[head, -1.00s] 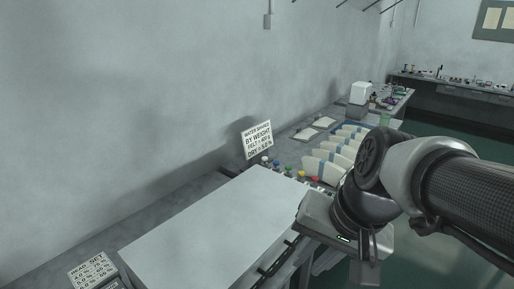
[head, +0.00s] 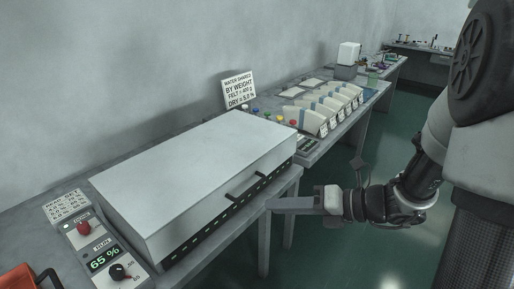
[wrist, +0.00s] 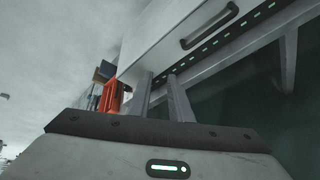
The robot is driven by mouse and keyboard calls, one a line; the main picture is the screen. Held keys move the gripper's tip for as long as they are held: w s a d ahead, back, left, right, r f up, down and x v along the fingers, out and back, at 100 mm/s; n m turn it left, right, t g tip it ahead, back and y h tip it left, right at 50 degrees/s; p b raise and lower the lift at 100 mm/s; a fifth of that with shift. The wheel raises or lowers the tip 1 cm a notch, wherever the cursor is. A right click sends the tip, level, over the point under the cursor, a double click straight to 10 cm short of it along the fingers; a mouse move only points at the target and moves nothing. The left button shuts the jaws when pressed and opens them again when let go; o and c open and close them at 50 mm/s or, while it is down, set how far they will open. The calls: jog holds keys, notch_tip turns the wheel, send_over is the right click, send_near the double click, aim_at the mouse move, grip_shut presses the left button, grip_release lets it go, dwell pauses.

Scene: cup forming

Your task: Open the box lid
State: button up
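The box is a large pale grey case on the bench, and its flat lid (head: 190,160) lies down, closed. The handle (wrist: 209,27) also shows at the upper part of the wrist view. My gripper (head: 270,204) is in front of the box near its right end, a little below and right of the handle, apart from it. In the wrist view its two fingers (wrist: 160,84) stand apart with nothing between them.
A control panel (head: 105,258) with a red button, a 65 % display and a knob is left of the box. A red-orange object (head: 18,280) is at the lower left. Cream pieces (head: 320,108) and a sign (head: 238,90) stand beyond the box. The floor in front is clear.

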aim_at(252, 190)
jog(key=w+d+f+m+t+b, duration=0.2)
jog(key=w+d+f+m+t, duration=0.3)
jog(key=m, duration=0.5)
jog(key=shift+g, duration=0.4)
jog(key=b+x, duration=0.1)
jog(key=x, duration=0.5)
jog(key=b+x, duration=0.1)
jog(key=x, duration=0.5)
jog(key=w+d+f+b+x, duration=0.1)
jog(key=x, duration=0.4)
jog(key=shift+w+a+f, duration=0.2)
jog(key=shift+w+a, duration=0.05)
jog(key=shift+w, duration=0.05)
grip_shut()
